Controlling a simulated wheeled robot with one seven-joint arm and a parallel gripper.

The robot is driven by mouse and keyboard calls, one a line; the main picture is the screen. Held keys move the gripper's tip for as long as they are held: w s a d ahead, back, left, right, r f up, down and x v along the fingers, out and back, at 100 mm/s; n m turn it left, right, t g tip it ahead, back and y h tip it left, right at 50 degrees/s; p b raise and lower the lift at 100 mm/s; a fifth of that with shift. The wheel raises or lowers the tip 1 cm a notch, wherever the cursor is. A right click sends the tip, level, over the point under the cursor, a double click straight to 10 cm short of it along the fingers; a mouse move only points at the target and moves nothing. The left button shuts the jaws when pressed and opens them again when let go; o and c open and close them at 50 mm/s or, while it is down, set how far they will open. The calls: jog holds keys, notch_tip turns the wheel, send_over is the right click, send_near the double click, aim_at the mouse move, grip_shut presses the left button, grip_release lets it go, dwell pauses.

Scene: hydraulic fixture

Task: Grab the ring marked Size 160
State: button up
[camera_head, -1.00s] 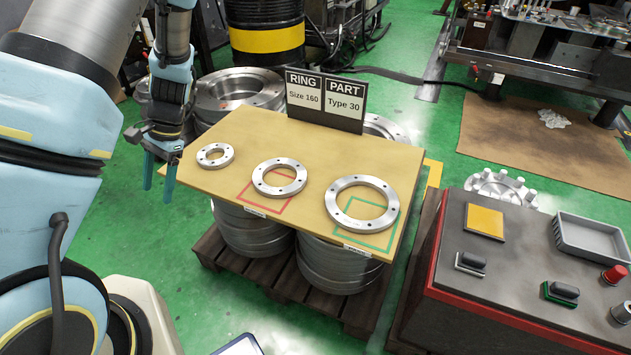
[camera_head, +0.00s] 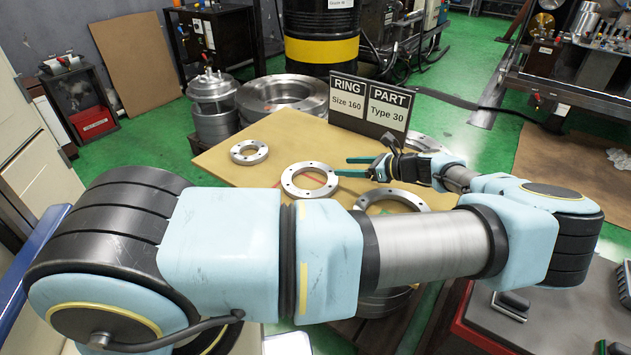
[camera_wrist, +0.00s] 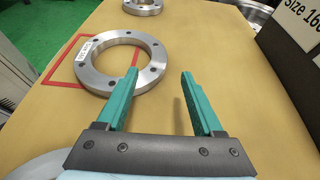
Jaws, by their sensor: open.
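Three flat metal rings with bolt holes lie in a row on the tan board (camera_head: 290,125): a small ring (camera_head: 249,161), a middle ring (camera_head: 287,182) and a large ring (camera_head: 372,196), partly hidden by my arm. A sign (camera_head: 368,105) reads "RING Size 160" and "PART Type 30". My gripper (camera_head: 345,166) is open and empty above the board, right of the middle ring. In the wrist view, the middle ring (camera_wrist: 97,80) bears a label too small to read and lies ahead and left of my fingers (camera_wrist: 159,75). I cannot tell which ring is Size 160.
The sign stands at the board's back edge, near my gripper. Large metal flanges (camera_head: 283,92) stand behind the board.

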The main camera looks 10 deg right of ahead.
aim_at(322, 166)
jog(key=shift+x, duration=4)
grip_shut()
